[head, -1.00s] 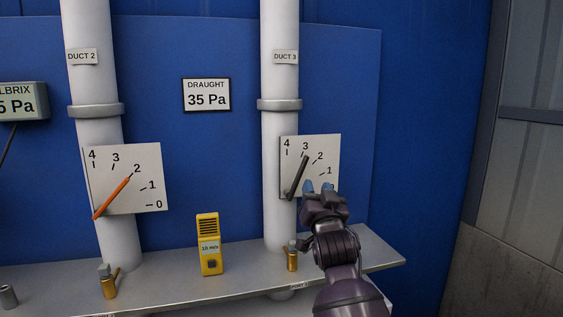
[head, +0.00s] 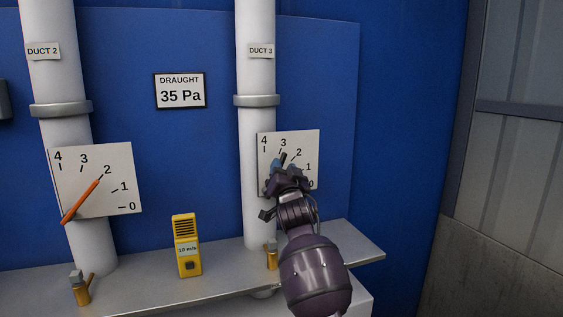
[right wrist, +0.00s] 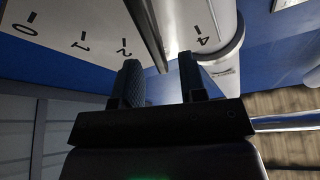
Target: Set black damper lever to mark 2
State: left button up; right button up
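The black damper lever (head: 283,158) is on the white dial plate (head: 305,140) of the right-hand duct, labelled DUCT 3. Its tip shows near mark 3; its lower part is hidden behind my right gripper (head: 284,168). In the right wrist view the lever (right wrist: 147,32) runs down between the two fingers of the right gripper (right wrist: 160,75), which stand apart with a gap on both sides. In that view mark 2 (right wrist: 124,46) lies left of the lever and mark 4 to its right. My left gripper is out of view.
An orange lever (head: 82,200) on the DUCT 2 dial points near its 2. A yellow meter (head: 187,246) stands on the grey shelf (head: 225,275) below. Brass valves (head: 81,288) sit near the foot of each duct. A DRAUGHT 35 Pa sign (head: 180,91) hangs between the ducts.

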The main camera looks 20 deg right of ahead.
jog(key=shift+x, duration=1.5)
grip_shut()
